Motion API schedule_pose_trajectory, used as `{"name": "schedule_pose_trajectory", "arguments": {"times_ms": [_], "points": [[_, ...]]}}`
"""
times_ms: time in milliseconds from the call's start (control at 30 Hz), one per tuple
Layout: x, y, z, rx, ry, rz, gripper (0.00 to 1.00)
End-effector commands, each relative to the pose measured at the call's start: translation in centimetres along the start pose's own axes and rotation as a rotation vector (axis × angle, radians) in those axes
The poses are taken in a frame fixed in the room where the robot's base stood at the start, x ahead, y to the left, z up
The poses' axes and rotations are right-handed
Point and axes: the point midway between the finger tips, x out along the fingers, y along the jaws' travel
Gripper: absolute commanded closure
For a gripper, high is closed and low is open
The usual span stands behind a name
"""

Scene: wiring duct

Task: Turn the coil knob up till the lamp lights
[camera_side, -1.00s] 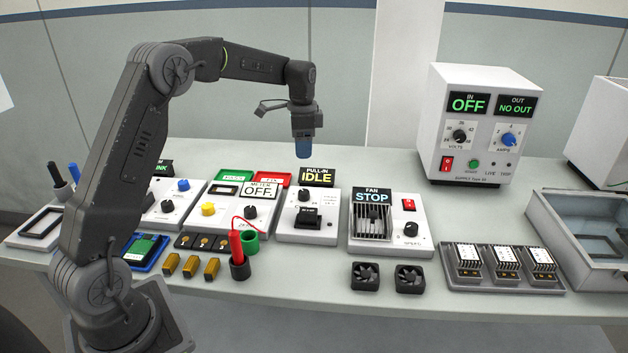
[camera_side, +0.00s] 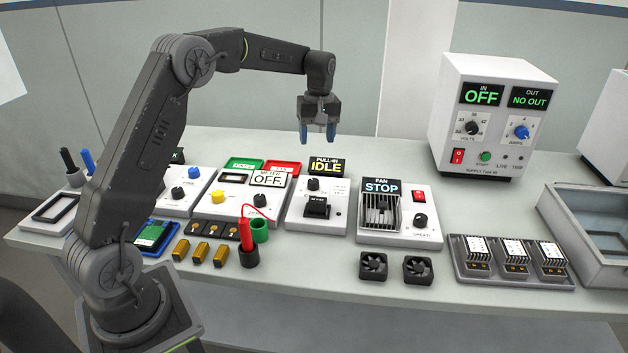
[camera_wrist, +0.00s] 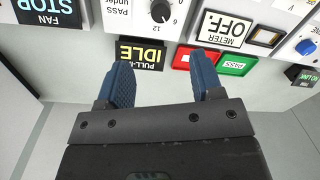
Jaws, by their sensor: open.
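The pull-in station (camera_side: 296,211) is a white box with a black display reading IDLE (camera_side: 328,167). Its dark coil knob (camera_side: 313,184) sits on the top face behind a black block (camera_side: 316,207). In the wrist view the knob (camera_wrist: 160,11) is at the top edge, with a white pointer mark and a printed scale. A lit lamp cannot be made out on the station. My gripper (camera_side: 319,137) is open and empty, in the air above and behind the station. In the wrist view its blue fingers (camera_wrist: 162,70) are spread apart, well short of the knob.
The fan station (camera_side: 397,230), reading STOP, stands close on the right. The meter station (camera_side: 232,204), reading OFF, stands on the left, with green and red trays (camera_side: 282,167) behind it. A supply (camera_side: 490,130) is at the back right. Bench behind the stations is clear.

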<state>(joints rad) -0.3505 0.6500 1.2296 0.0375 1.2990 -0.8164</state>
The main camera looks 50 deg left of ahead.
Motion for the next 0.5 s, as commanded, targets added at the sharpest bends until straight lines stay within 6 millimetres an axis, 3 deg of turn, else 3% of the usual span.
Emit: {"name": "schedule_pose_trajectory", "arguments": {"times_ms": [167,500], "points": [[2.3,-0.1,0.0,-0.002,-0.003,-0.003,0.4],[9.2,-0.1,0.1,0.0,-0.004,-0.004,0.4]]}}
